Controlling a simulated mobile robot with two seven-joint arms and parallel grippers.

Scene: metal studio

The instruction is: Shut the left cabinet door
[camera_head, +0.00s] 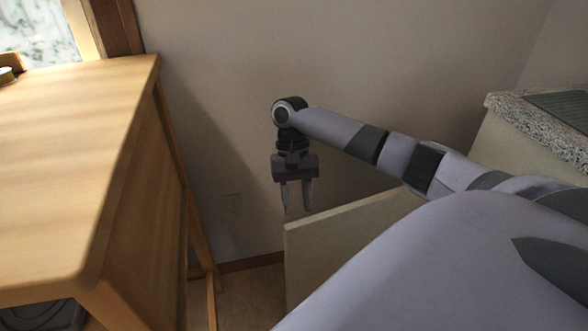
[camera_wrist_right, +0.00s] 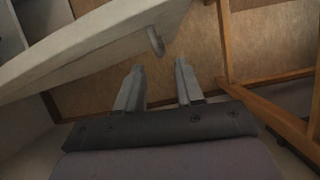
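The open cabinet door (camera_head: 335,240) is a pale panel standing out below and beside my right arm in the head view. Its edge also shows in the right wrist view (camera_wrist_right: 80,45), with a small curved handle (camera_wrist_right: 156,41) on it. My right gripper (camera_head: 299,210) points down just beyond the door's free end in the head view. In the right wrist view its two fingers (camera_wrist_right: 160,82) are apart with nothing between them, and the handle lies a little ahead of them. My left gripper is not in view. My arm hides part of the door and the cabinet.
A wooden table (camera_head: 80,150) stands at the left, and its legs also show in the right wrist view (camera_wrist_right: 225,45). A speckled counter (camera_head: 540,125) is at the right. The wall (camera_head: 225,120) is close behind my gripper. A floor gap lies between table and door.

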